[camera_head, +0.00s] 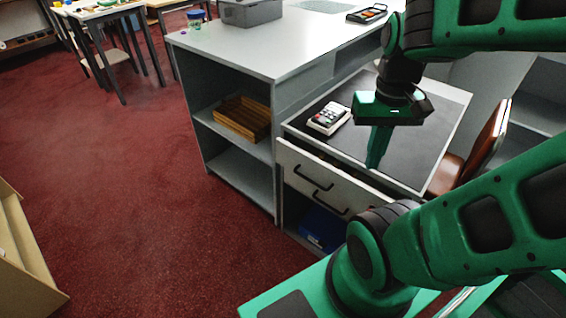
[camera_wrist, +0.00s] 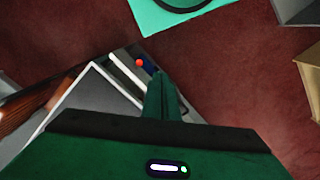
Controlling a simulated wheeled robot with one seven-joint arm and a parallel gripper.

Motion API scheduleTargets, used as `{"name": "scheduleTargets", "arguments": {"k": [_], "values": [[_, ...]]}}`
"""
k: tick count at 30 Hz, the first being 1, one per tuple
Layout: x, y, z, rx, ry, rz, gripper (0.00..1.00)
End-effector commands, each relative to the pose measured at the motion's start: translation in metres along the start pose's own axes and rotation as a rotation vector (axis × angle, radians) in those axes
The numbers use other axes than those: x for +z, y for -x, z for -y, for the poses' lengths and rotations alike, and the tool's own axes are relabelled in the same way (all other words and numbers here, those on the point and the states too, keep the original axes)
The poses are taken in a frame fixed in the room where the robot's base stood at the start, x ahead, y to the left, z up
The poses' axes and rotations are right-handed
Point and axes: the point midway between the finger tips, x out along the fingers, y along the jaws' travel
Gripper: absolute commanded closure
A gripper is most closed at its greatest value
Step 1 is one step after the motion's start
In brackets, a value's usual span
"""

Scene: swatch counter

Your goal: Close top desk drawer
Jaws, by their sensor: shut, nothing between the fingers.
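The desk (camera_head: 440,170) has a dark top in a pale frame. Its top drawer (camera_head: 318,176), with a pale front and a dark handle, stands partly out, and a dark gap shows behind its front. In the wrist view a narrow opening, which looks like the open drawer (camera_wrist: 124,62), holds a small red thing (camera_wrist: 139,63) and something dark blue. My gripper (camera_head: 374,164) is shut and empty, fingers pointing down over the desk top, behind the drawer front as seen from the head. It also shows in the wrist view (camera_wrist: 160,78), beside the opening; contact cannot be told.
A second drawer handle (camera_head: 330,203) and a blue bin (camera_head: 321,228) are below. A grey counter (camera_head: 250,48) with a wooden tray (camera_head: 242,118) stands left. A brown chair (camera_head: 488,145) is right. Red carpet is clear at left.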

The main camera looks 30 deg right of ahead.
Motion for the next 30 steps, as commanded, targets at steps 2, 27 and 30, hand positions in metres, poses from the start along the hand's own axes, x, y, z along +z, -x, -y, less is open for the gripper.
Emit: {"name": "scheduleTargets", "arguments": {"k": [2,27,30], "values": [[-0.013,-0.005,0.002,0.032,0.052,0.027,1.0],[-0.142,-0.109,0.096,0.645,0.878,0.305,1.0],[-0.151,-0.124,0.113,0.737,0.983,0.336,1.0]]}}
